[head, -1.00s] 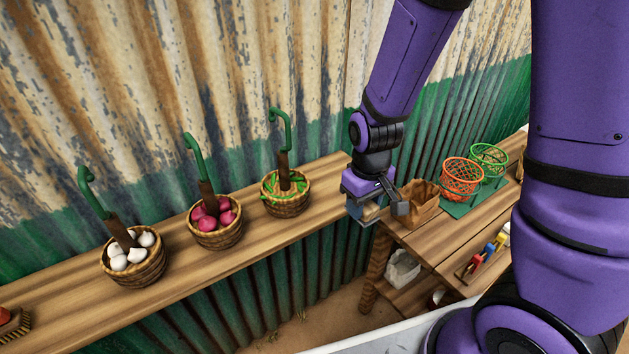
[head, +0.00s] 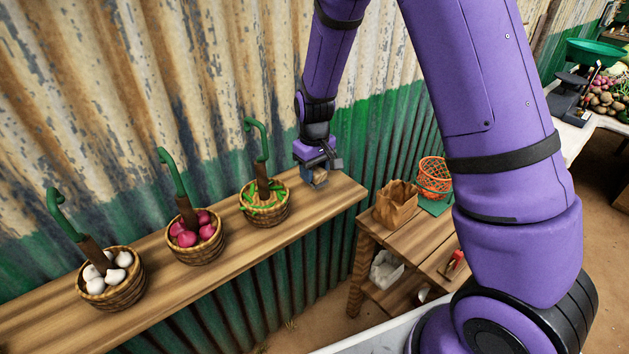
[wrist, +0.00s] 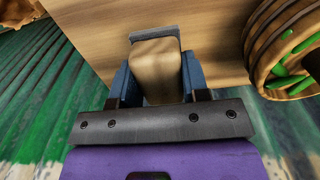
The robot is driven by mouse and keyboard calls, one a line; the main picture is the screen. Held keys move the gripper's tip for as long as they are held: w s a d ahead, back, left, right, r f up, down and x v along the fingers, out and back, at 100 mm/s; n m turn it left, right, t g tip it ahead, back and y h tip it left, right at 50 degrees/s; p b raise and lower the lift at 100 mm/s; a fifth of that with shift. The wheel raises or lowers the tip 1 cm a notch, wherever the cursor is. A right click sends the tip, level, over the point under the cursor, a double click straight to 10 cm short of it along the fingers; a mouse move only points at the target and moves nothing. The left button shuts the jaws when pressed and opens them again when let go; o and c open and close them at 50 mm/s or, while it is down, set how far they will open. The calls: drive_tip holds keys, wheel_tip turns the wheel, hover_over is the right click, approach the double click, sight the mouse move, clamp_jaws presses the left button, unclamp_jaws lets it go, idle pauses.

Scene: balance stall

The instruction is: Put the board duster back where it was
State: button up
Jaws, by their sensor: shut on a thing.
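My gripper (head: 319,174) is shut on the board duster (head: 320,179), a small block with a light wooden body. In the wrist view the duster (wrist: 155,70) sits between the two blue fingers, with a grey strip at its far edge. My gripper is over the right end of the long wooden shelf (head: 345,192), to the right of the basket of green chillies (head: 264,214). The shelf also shows in the wrist view (wrist: 212,50). I cannot tell whether the duster touches the shelf. The fingers hide part of it.
Baskets of pink (head: 194,247) and white produce (head: 112,290), with tall green hooked handles, stand further left. A corrugated wall (head: 230,110) rises behind. A lower table (head: 407,235) at right holds a paper bag (head: 397,203) and an orange basket (head: 434,178). The shelf's right end looks clear.

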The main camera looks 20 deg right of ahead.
sight(315, 180)
wheel_tip(315, 180, down, 4)
drive_tip(key=shift+r, duration=0.25)
drive_tip(key=o, duration=1.1)
drive_tip(key=shift+c, duration=0.2)
wheel_tip(315, 180, up, 12)
drive_tip(key=shift+r, duration=0.2)
